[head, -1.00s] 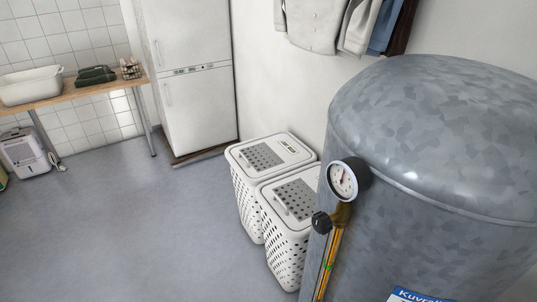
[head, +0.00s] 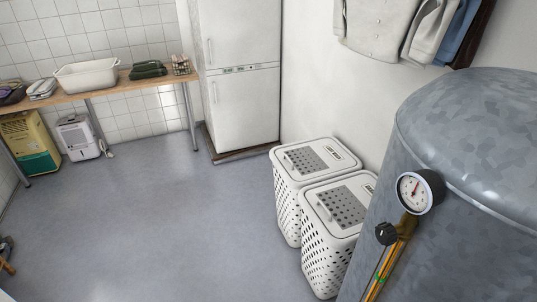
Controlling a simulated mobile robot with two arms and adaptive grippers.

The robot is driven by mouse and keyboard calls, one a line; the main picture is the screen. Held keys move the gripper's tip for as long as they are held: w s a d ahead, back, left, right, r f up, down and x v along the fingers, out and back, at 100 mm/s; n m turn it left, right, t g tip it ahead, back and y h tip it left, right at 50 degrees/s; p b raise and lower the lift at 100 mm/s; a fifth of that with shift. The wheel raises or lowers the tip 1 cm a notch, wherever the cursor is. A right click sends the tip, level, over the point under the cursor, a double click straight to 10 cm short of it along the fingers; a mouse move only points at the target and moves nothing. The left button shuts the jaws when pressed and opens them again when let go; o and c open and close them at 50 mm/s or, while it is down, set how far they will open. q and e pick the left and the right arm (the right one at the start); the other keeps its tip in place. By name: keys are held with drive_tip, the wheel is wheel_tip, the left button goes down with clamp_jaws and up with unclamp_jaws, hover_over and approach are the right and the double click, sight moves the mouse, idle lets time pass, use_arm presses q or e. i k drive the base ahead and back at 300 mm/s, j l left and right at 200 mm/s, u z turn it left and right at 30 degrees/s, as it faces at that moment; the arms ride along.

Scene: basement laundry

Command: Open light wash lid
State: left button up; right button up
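Two white perforated laundry hampers stand side by side against the right wall. The far hamper (head: 287,203) has its lid (head: 316,157) shut, with a small label at the lid's back edge. The near hamper (head: 325,262) has its lid (head: 345,206) shut too, with a handle on its left part and a label partly hidden behind the tank. The label text is too small to read, so I cannot tell which is the light wash. Neither of my grippers is in view.
A large grey metal tank (head: 470,180) with a gauge (head: 415,192) stands close at right, beside the near hamper. A white fridge (head: 240,80) is behind. A wooden table (head: 115,86) holds a white basin (head: 87,75). The floor (head: 170,220) left of the hampers is clear.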

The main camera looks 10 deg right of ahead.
sight(307, 161)
drive_tip(key=i+j+u, duration=0.5)
drive_tip(key=i+j, duration=0.45)
drive_tip(key=i+z, duration=0.85)
drive_tip(key=i+j+z, duration=0.15)
drive_tip(key=z, duration=0.3)
drive_tip(key=i, duration=0.1)
